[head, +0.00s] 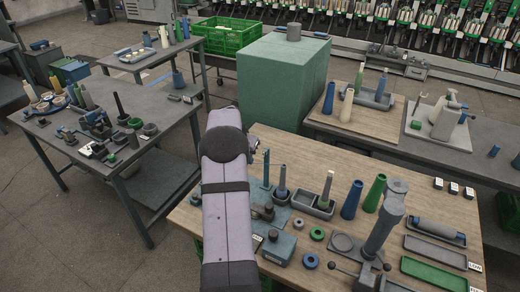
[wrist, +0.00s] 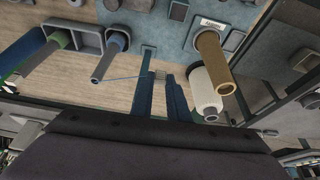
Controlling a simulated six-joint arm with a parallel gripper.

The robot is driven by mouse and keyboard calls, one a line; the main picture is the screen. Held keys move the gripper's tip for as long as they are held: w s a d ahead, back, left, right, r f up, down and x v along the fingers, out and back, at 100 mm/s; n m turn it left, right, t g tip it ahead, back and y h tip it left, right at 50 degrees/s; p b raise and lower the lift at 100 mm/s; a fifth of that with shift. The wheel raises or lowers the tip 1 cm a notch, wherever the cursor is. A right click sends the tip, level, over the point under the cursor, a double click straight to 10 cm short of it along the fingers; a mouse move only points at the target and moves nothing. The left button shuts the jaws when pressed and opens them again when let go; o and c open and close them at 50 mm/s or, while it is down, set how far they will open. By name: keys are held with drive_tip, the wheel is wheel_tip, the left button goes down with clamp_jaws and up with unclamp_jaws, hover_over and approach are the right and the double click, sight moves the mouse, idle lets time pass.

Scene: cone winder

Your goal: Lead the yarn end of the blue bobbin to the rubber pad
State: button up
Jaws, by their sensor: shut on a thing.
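My arm hides most of the gripper in the head view.
A brown cone (wrist: 212,52) stands on a labelled plate right of my gripper, with a white cone (wrist: 205,95) close by. A grey tray (head: 308,206) and a blue cone (head: 352,200) stand further right in the head view. Bare wood shows between some parts.

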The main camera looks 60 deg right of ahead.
drive_tip(key=shift+w+d+n, duration=0.25)
drive_tip(key=shift+w+n, duration=0.15)
drive_tip(key=shift+n, duration=0.1)
drive_tip(key=shift+w+d+r+n+t, duration=0.15)
drive_tip(key=shift+w+d+n+t, duration=0.15)
drive_tip(key=shift+n, duration=0.35)
drive_tip(key=shift+w+d+r+n+t, duration=0.1)
drive_tip(key=shift+w+d+n+t, duration=0.2)
drive_tip(key=shift+n, duration=0.35)
drive_tip(key=shift+d+p, duration=1.7)
drive_tip(key=shift+d, duration=0.75)
